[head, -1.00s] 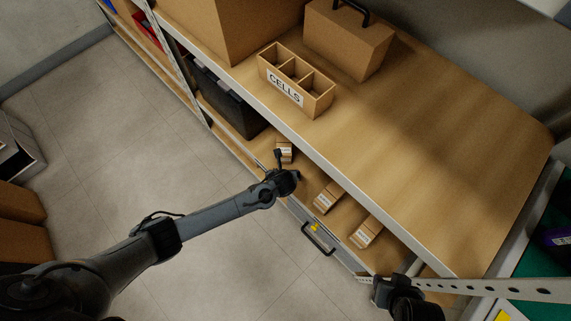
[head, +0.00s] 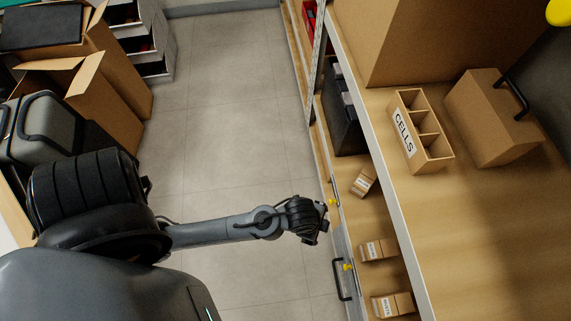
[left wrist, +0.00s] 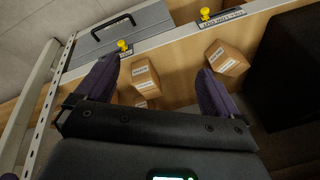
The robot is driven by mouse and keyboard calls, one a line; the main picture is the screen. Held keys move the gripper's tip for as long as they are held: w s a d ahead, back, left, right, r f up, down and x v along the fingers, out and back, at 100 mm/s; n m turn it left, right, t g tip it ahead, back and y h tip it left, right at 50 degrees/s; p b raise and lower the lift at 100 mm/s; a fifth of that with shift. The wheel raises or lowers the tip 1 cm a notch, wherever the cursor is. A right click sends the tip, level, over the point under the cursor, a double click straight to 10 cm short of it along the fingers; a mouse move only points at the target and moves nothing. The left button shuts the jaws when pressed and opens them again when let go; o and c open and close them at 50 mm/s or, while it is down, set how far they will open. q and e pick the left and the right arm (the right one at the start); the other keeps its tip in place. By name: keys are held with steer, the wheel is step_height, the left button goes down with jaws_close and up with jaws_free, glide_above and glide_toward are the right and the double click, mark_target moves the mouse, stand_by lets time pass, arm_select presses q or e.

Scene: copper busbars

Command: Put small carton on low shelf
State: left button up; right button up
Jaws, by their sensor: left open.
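Several small brown cartons with white labels sit on the low shelf (head: 343,205), under the worktop. One carton (head: 363,181) lies turned at an angle near a black bin. A second carton (head: 378,249) and a third carton (head: 392,304) lie nearer, in a row. My left gripper (head: 318,232) is open and empty, just outside the shelf's front edge. In the left wrist view, one carton (left wrist: 146,77) shows between the fingers, beyond them, and another (left wrist: 225,58) shows by the right finger; neither is gripped. My right gripper is out of view.
A black bin (head: 343,122) stands on the low shelf beyond the cartons. A grey drawer front with a black handle (head: 340,280) is by the shelf edge. A CELLS organiser (head: 421,135) and a handled case (head: 493,115) stand on the worktop. The floor (head: 230,110) is clear.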

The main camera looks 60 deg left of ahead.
arm_select(q)
steer(key=s+a+r+n, duration=0.7)
steer(key=n, duration=0.1)
steer(key=shift+r+y, duration=0.3)
steer(key=shift+w, duration=0.1)
step_height(320, 180, up, 53)
steer(key=p, duration=5.3)
step_height(320, 180, down, 75)
steer(key=b, duration=7.5)
steer(key=shift+r, duration=0.15)
